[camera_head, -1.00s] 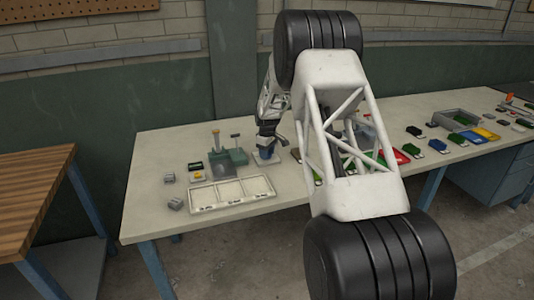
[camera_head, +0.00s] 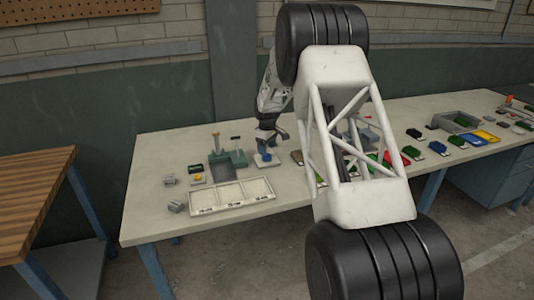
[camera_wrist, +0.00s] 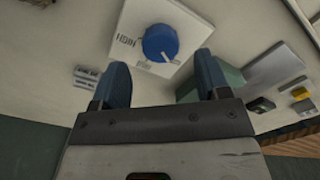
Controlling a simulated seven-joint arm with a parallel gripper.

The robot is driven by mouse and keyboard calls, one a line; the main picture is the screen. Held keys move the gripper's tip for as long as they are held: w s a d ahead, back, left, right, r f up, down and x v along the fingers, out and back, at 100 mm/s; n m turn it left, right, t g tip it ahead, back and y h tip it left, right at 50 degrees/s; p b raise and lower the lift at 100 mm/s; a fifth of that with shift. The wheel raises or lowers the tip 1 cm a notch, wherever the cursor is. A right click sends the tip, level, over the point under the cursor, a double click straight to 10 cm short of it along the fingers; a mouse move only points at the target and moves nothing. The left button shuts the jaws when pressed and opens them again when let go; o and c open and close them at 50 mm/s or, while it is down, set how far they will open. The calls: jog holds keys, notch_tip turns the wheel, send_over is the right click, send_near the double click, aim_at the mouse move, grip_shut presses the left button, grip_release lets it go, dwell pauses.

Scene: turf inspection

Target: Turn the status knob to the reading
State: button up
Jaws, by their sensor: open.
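The blue status knob (camera_wrist: 160,41) sits on a white square plate (camera_wrist: 131,22) with dark lettering on its left side in the wrist view. Its white pointer line points to the lower right in that view. The knob also shows in the head view (camera_head: 263,157), below my gripper (camera_head: 270,139). In the wrist view my gripper (camera_wrist: 162,72) is open, with its two blue-grey fingers apart and nothing between them. The knob lies beyond the fingertips, clear of both. A small device with a dark display (camera_wrist: 262,105) is at the right; its reading is too small to make out.
A green block-like fixture (camera_head: 228,158) stands left of the knob. A white three-section tray (camera_head: 232,196) lies in front. Small grey blocks (camera_head: 176,206) are at the table's left. Several coloured pieces and a grey bin (camera_head: 456,121) are to the right.

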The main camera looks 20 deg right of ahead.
jog(key=shift+r, duration=1.95)
jog(key=shift+s+a+r, duration=0.15)
jog(key=shift+s+r, duration=0.15)
jog(key=shift+r, duration=0.1)
jog(key=s+a+r+m, duration=0.1)
jog(key=s+a+r, duration=0.2)
jog(key=s+r, duration=0.5)
jog(key=s+a+r+m+t, duration=0.15)
jog(key=s+a+r, duration=0.25)
jog(key=s, duration=0.7)
jog(key=s+a+r+m, duration=0.1)
jog(key=s+a+r, duration=0.2)
jog(key=s+r, duration=0.55)
jog(key=s+a+f+m, duration=0.1)
jog(key=s, duration=1)
jog(key=s+a+f+m, duration=0.2)
jog(key=s, duration=1)
jog(key=s+a+f+m+t, duration=0.1)
jog(key=s+a, duration=0.1)
jog(key=s, duration=1)
jog(key=shift+a+f, duration=0.2)
jog(key=shift+f, duration=0.1)
jog(key=shift+s+m, duration=0.1)
jog(key=shift+m, duration=0.15)
